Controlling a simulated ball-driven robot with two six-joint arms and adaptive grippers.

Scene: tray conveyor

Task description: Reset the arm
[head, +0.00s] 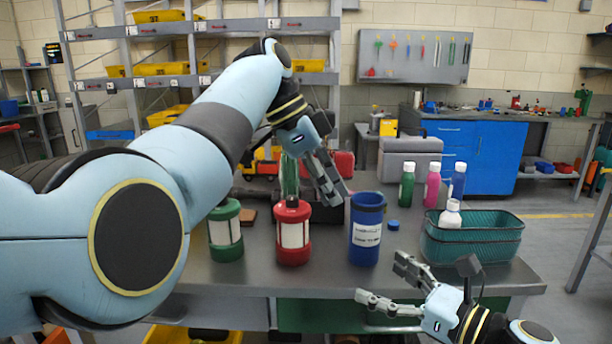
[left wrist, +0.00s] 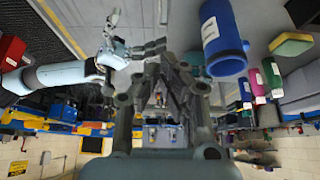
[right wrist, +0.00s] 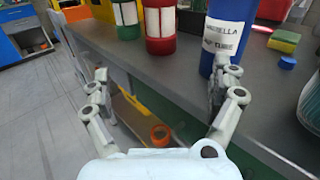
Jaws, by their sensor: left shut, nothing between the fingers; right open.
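My left gripper (head: 334,190) is shut and empty. It points down above the table, between the red-capped canister and the blue cylinder in the head view. Its closed fingers also fill the middle of the left wrist view (left wrist: 160,72). My right gripper (head: 380,279) is open and empty at the table's front edge, below the blue cylinder in the head view. In the right wrist view its two fingers (right wrist: 160,85) are spread wide with nothing between them.
The grey table (head: 335,275) holds a green canister (head: 225,232), a red canister (head: 293,235), a blue cylinder (head: 367,230), a blue cap (head: 393,225), a teal basket (head: 470,240) and several bottles. Shelves (head: 210,25) stand behind. Open floor (right wrist: 30,110) lies left in the right wrist view.

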